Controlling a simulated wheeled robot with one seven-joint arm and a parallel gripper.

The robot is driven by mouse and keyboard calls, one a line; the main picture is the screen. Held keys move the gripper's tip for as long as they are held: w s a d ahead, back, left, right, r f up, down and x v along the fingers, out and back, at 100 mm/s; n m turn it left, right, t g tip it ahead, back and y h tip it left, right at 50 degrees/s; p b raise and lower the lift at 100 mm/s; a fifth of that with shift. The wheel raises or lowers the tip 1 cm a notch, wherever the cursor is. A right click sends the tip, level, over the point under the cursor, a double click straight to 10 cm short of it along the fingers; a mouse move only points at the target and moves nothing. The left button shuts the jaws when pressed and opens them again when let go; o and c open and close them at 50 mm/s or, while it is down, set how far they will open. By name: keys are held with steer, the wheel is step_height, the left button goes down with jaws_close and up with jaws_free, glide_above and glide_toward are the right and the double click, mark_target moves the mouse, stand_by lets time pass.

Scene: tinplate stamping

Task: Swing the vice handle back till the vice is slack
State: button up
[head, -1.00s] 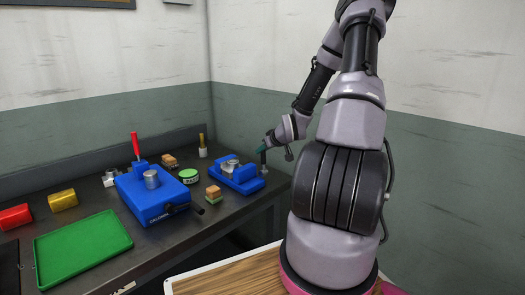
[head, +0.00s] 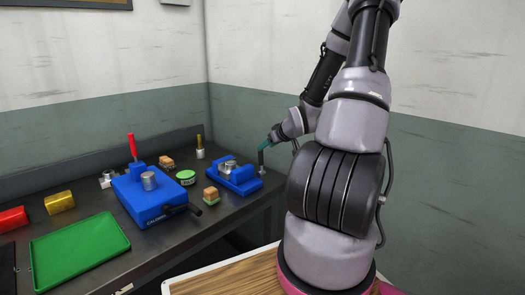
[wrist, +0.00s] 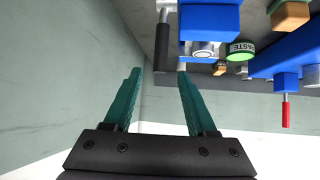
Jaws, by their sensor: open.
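The small blue vice (head: 243,186) stands at the right end of the bench with a grey round metal piece (head: 227,166) between its blocks. Its handle (head: 262,165) is a dark upright bar at the vice's right end. In the wrist view the handle (wrist: 162,45) is a dark rod with a paler end, beside the blue vice (wrist: 208,20). My gripper (head: 263,149) is close to the handle's top in the head view. In the wrist view its teal fingers (wrist: 158,70) are open, with the handle ahead of the gap and nothing visibly clasped. Contact cannot be told.
A larger blue device (head: 140,205) with a red lever (head: 132,147) stands left of the vice. A green round tin (head: 186,177), small brown-topped blocks (head: 210,195) and a green tray (head: 80,250) share the bench. Walls close the corner behind.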

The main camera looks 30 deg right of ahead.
steer(key=shift+v, duration=2.2)
steer(key=s+a+r+m+g+h, duration=0.2)
steer(key=s+a+r, duration=0.2)
steer(key=r, duration=0.3)
steer(key=s+a+r+m+g+h, duration=0.1)
steer(key=s+a+r+h, duration=0.2)
steer(key=r, duration=0.5)
steer(key=s+a+r+m+y, duration=0.1)
steer(key=s+a+r+y, duration=0.2)
steer(key=s+a+r, duration=0.2)
steer(key=s+a+r+m+y, duration=0.2)
steer(key=s+a+r, duration=0.3)
steer(key=s, duration=0.6)
steer(key=shift+a+r+y, duration=0.2)
steer(key=shift+a+y, duration=0.2)
steer(key=shift+a, duration=0.55)
